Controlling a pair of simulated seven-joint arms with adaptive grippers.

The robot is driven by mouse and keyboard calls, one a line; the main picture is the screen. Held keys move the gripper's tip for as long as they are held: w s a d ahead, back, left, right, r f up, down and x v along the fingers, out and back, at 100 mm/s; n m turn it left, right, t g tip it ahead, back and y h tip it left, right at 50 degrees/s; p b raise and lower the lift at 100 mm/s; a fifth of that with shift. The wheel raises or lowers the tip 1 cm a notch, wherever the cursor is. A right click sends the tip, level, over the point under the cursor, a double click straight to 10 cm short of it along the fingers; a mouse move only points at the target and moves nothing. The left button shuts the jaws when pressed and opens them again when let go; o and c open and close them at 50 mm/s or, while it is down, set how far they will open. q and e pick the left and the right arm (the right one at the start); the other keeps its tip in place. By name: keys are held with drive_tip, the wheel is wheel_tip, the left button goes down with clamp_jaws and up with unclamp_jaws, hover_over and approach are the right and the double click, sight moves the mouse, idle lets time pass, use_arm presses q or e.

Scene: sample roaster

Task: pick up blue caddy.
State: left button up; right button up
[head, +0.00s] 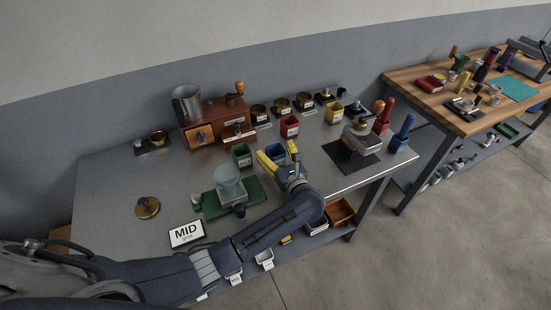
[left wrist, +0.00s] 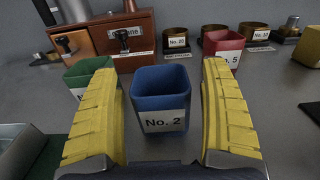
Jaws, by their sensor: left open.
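The blue caddy (left wrist: 162,96) is an open square cup with a white "No. 2" label. It stands upright on the grey table, and its rim also shows in the head view (head: 274,151), partly hidden by my gripper. My left gripper (head: 280,156) has yellow fingers and is open. In the left wrist view the gripper (left wrist: 160,115) has one finger on each side of the caddy, with a visible gap on both sides. The caddy appears a little beyond or between the fingertips; I cannot tell exactly which. My right gripper is not in view.
A green caddy (head: 242,155) stands close left of the blue one, near the left finger. A red caddy (head: 289,126) is behind to the right. A wooden drawer box (head: 213,123) stands behind.

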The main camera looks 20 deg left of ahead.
use_arm(q)
drive_tip(key=shift+c, duration=0.2)
drive_tip(key=c, duration=1.4)
drive_tip(key=shift+o, duration=0.2)
drive_tip(key=shift+r, duration=0.1)
